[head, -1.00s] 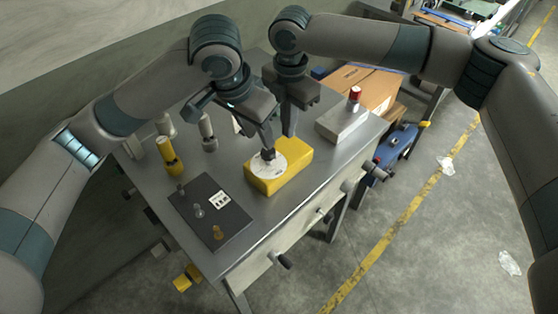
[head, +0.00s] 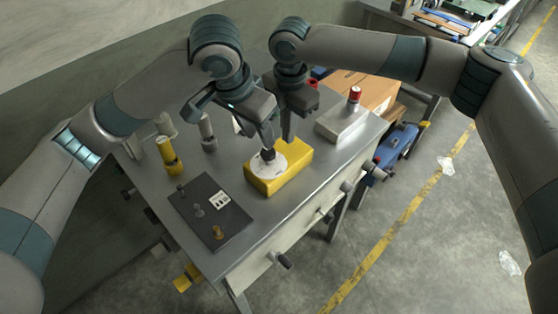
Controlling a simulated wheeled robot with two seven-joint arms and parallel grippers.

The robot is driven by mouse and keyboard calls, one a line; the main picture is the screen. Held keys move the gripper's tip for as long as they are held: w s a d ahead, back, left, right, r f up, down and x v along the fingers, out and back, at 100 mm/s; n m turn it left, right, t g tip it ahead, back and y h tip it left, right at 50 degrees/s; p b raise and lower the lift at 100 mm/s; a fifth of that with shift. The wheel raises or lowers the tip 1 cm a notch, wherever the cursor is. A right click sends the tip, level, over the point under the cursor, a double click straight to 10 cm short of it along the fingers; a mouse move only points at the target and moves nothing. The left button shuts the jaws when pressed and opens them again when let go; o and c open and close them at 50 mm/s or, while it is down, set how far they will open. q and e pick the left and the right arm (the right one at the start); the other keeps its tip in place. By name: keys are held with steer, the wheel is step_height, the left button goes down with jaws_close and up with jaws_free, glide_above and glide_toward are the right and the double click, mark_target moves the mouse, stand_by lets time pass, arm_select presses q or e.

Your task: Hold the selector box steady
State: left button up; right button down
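The selector box (head: 290,172) is a yellow block on the grey metal table, with a white round dial (head: 258,167) and a dark knob (head: 268,154) on top. My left gripper (head: 267,146) points down at the knob, its fingertips at or touching it. Whether they are closed on the knob is unclear. My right gripper (head: 288,138) points down at the box's back edge, close behind the left one. Its fingertips are partly hidden, and I cannot tell whether they touch or grip the box.
On the table (head: 262,215) are a dark panel with small knobs (head: 209,212), a yellow cylinder (head: 169,156), a grey cylinder (head: 208,133) and a grey box with a red button (head: 342,122). A cardboard box (head: 371,88) is behind. Handles jut from the table's front.

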mark_target(288, 151)
steer(key=shift+f, duration=1.7)
stand_by(0.7)
steer(key=shift+s+f, duration=0.2)
steer(key=shift+f, duration=0.15)
stand_by(1.4)
